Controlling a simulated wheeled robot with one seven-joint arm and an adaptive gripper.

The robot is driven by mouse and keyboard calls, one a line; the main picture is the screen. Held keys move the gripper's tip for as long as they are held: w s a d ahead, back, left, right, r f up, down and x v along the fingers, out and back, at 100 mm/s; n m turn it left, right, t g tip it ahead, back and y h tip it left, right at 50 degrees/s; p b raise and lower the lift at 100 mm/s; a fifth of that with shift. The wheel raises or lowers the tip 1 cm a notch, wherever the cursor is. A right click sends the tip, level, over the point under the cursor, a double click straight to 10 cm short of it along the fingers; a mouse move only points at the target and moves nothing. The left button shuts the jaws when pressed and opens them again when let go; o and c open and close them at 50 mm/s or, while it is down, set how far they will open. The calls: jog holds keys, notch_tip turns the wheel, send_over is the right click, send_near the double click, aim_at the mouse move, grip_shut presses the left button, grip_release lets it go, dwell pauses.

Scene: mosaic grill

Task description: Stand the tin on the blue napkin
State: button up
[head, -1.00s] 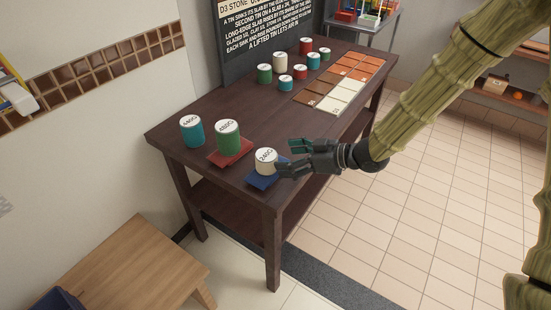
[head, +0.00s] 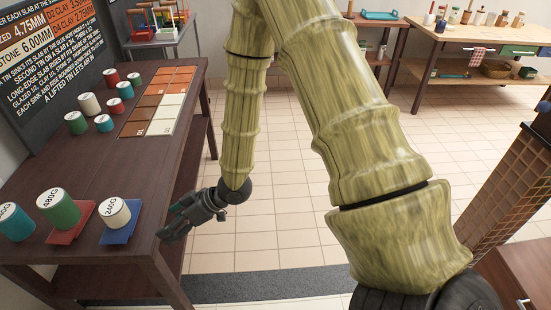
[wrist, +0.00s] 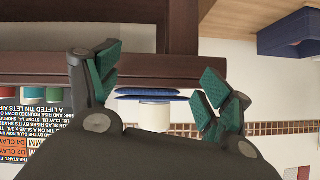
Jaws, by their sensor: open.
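A white tin marked 240G (head: 115,213) stands upright on the blue napkin (head: 121,236) near the table's front right corner. The wrist view, which is upside down, also shows the white tin (wrist: 154,115) and the blue napkin (wrist: 150,93) between my fingers in the picture. My gripper (head: 172,220) is open and empty, to the right of the tin and apart from it, by the table's right edge.
A green tin marked 480G (head: 58,211) stands on a red napkin (head: 72,232), with a teal tin (head: 14,222) at its left. Several smaller tins and coloured slabs (head: 158,100) lie farther back. Tiled floor (head: 270,200) right of the table is clear.

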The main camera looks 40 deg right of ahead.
jog(key=s+d+f+m+g+h, duration=0.2)
jog(key=s+d+f+m+h, duration=0.15)
jog(key=s+f, duration=0.65)
jog(key=s+d+f+m+g+h, duration=0.2)
jog(key=s+d+f+m+h, duration=0.15)
jog(key=s+f, duration=0.75)
jog(key=s+d+f+m+g+h, duration=0.1)
jog(key=s+d+f+g+h, duration=0.1)
jog(key=s, duration=0.8)
jog(key=shift+s+d+f+m, duration=0.15)
jog(key=shift+d+f+m, duration=0.3)
jog(key=shift+d, duration=0.8)
jog(key=shift+r+p, duration=1)
